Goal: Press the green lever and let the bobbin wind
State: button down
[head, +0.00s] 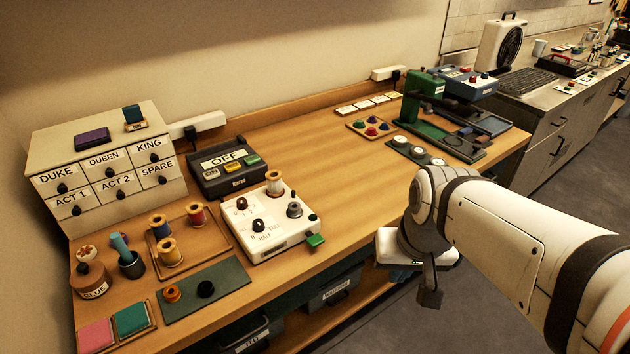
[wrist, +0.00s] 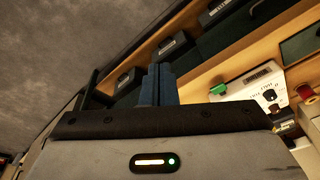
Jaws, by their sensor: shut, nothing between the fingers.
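The white bobbin winder box (head: 269,222) stands near the front edge of the table. Its green lever (head: 315,241) sticks out at the box's front right corner. A pale spool (head: 274,183) stands upright at the back of its top, and a dark bobbin (head: 294,209) sits near its right side. The lever also shows in the wrist view (wrist: 218,90), beyond and to the right of my gripper (wrist: 158,72). My gripper's fingers are together and empty, apart from the lever. In the head view my gripper (head: 430,297) hangs off the table's front edge, to the right of the winder.
A grey switch box marked OFF (head: 224,160) stands behind the winder. A tray with several thread spools (head: 190,225) and a dark green mat (head: 228,274) lie to its left. A green press (head: 425,100) stands at the right. The table between winder and press is mostly clear.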

jog(key=w+a+r+m+g+y+p, duration=0.1)
jog(key=w+a+m+g+y+p, duration=0.1)
jog(key=w+a+m+y+p, duration=0.5)
jog(key=m+t+y, duration=0.1)
jog(key=m+t, duration=0.1)
jog(key=m, duration=0.2)
send_over(320, 240)
jog(key=shift+w+f+b, duration=0.1)
jog(key=shift+f+b, duration=0.25)
jog(key=shift+f, duration=0.05)
notch_tip(320, 240, down, 8)
jog(key=b, duration=0.6)
jog(key=shift+f, duration=0.2)
jog(key=shift+f+b, duration=0.25)
jog(key=shift+b, duration=0.15)
dwell(0.5)
jog(key=shift+f+b, duration=0.4)
jog(key=shift+b, duration=0.15)
